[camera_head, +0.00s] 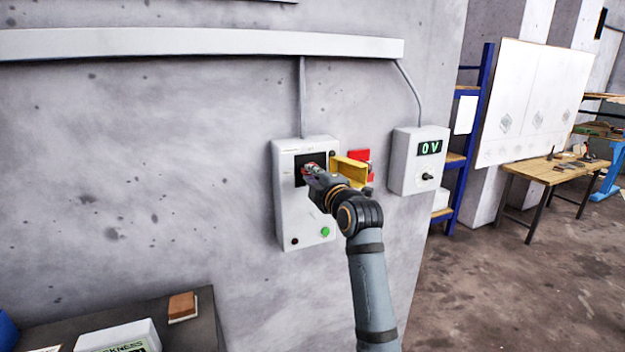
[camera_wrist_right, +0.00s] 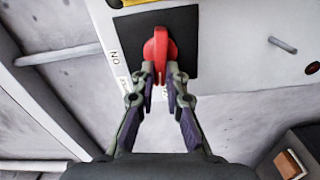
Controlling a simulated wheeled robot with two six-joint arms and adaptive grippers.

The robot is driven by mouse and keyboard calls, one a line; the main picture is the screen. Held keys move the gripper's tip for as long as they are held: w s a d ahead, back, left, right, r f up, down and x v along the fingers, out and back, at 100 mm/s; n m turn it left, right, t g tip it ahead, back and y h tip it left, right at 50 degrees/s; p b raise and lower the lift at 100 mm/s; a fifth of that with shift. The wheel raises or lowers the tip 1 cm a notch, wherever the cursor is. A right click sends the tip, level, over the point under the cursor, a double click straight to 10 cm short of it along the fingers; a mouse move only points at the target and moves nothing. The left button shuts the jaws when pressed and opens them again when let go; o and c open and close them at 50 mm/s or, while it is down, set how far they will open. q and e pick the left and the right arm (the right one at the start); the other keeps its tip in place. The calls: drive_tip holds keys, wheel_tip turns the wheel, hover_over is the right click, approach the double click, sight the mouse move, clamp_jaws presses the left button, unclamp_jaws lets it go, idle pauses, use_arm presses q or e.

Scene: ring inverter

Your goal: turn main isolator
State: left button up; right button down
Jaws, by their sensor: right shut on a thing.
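The main isolator is a red handle (camera_wrist_right: 160,50) on a black square plate (camera_wrist_right: 184,22), on the front of a light grey box (camera_head: 288,217) on the wall. My right gripper (camera_wrist_right: 160,78) is shut on the red handle, one finger on each side of it. In the head view my right gripper (camera_head: 311,172) reaches the upper part of the box and covers most of the handle. Lettering stands beside the plate in the wrist view, only partly readable. My left gripper is not in view.
A yellow flap (camera_head: 350,171) and a red part (camera_head: 359,155) sit right of the handle. A green button (camera_head: 325,231) is below. A second grey box (camera_head: 405,178) shows "0 V" on its display (camera_head: 429,147). A dark bench (camera_head: 190,335) stands at lower left.

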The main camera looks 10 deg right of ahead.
drive_tip(key=shift+f+n+b, duration=0.15)
drive_tip(key=shift+n+b, duration=0.15)
drive_tip(key=shift+n, duration=0.5)
drive_tip(key=c, duration=1.4)
unclamp_jaws()
drive_tip(key=s, duration=0.4)
drive_tip(key=s+d, duration=0.1)
drive_tip(key=s, duration=0.3)
drive_tip(key=s+d, duration=0.1)
drive_tip(key=s, duration=0.2)
drive_tip(key=shift+s+d, duration=0.15)
drive_tip(key=shift+s, duration=0.25)
drive_tip(key=shift+f, duration=0.1)
